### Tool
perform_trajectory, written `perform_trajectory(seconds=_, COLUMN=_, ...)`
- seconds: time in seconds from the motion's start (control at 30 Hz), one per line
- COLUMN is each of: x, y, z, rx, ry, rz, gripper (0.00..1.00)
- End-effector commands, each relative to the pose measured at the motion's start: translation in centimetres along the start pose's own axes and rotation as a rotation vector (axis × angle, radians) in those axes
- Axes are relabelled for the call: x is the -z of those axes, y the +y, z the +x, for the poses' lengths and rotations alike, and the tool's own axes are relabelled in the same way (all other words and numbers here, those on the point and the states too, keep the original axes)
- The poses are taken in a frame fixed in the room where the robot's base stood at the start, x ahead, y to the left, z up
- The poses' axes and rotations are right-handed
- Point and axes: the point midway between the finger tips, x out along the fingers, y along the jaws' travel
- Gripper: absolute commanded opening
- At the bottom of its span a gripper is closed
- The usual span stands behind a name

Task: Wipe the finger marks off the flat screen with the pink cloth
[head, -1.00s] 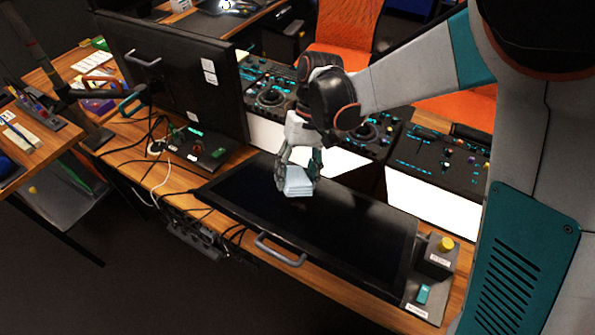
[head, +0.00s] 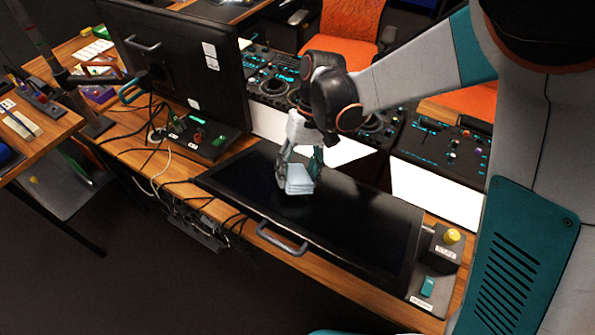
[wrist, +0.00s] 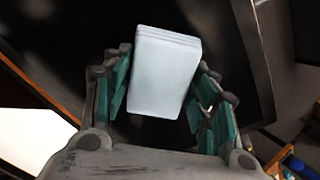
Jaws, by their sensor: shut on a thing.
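The flat screen (head: 350,235) lies face up on the wooden desk, dark and glossy, with a grey handle (head: 281,239) on its front edge. I cannot make out finger marks on it. My gripper (head: 297,176) points down over the screen's back left part, shut on a folded cloth (head: 299,187). The cloth looks pale blue-white, not pink. In the wrist view the cloth (wrist: 163,75) sits between the teal-padded fingers of my gripper (wrist: 160,95), over the dark screen (wrist: 60,45). Whether the cloth touches the screen is unclear.
An upright monitor (head: 180,65) and a small switch box (head: 205,140) stand behind left. Control consoles (head: 445,160) line the back. A yellow button box (head: 446,245) and a teal switch (head: 427,287) sit right of the screen. Cables run along the left.

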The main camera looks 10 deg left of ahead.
Motion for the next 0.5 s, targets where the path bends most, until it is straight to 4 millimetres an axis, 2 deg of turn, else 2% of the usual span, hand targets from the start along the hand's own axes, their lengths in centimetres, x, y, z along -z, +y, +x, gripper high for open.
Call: perform_trajectory(seconds=0.5, x=0.01, y=0.02, z=0.90, rx=0.000, ry=0.000, rz=0.000, gripper=0.27)
